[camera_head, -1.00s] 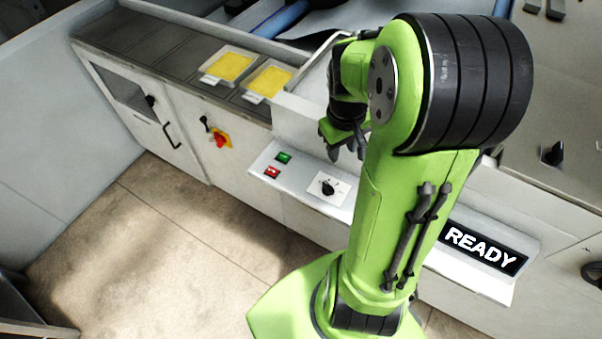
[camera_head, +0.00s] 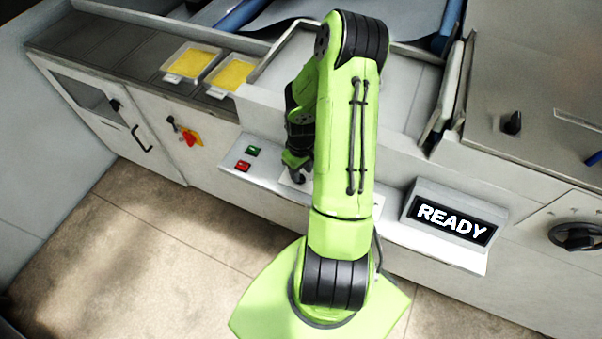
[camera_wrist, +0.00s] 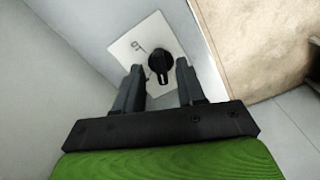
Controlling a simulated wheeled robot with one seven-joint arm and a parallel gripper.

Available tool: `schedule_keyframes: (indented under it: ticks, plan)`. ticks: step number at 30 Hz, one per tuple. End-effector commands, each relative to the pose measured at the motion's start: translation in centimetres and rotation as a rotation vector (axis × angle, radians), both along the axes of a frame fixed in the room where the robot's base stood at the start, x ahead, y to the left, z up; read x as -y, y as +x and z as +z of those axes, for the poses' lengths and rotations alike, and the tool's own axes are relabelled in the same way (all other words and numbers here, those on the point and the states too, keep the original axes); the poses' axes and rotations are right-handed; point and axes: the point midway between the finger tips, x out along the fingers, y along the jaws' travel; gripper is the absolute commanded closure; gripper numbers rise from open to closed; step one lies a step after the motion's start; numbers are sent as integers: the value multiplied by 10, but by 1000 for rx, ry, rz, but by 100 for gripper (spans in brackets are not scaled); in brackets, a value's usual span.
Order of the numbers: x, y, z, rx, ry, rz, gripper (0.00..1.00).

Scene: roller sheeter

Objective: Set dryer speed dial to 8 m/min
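The dial is a black knob (camera_wrist: 161,65) on a white plate (camera_wrist: 140,42) in the wrist view. Its scale marks are too small to read. My gripper (camera_wrist: 160,75) is open, with its two dark fingers apart and the knob just beyond and between their tips. I cannot tell whether either finger touches the knob. In the head view my gripper (camera_head: 298,172) is over the control ledge, and my arm hides the knob.
Green (camera_head: 253,151) and red (camera_head: 243,166) buttons sit on the ledge left of my gripper. A display (camera_head: 452,216) reading READY stands to the right. A red and yellow switch (camera_head: 190,138) and a black handwheel (camera_head: 577,237) are on the machine front. The floor in front is clear.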

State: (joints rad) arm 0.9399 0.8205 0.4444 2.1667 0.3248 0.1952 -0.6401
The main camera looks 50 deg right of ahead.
Motion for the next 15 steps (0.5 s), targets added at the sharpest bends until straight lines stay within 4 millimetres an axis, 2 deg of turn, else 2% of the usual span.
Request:
schedule_keyframes:
  ticks: [1,4,12,13,15]
  plan:
    - [0,0,-9,-1,2,-1,61]
    - [0,0,-19,0,1,-1,61]
    - [0,0,-21,1,-1,-1,61]
    - [0,0,-21,1,-1,-1,62]
    - [0,0,-21,1,-1,-1,73]
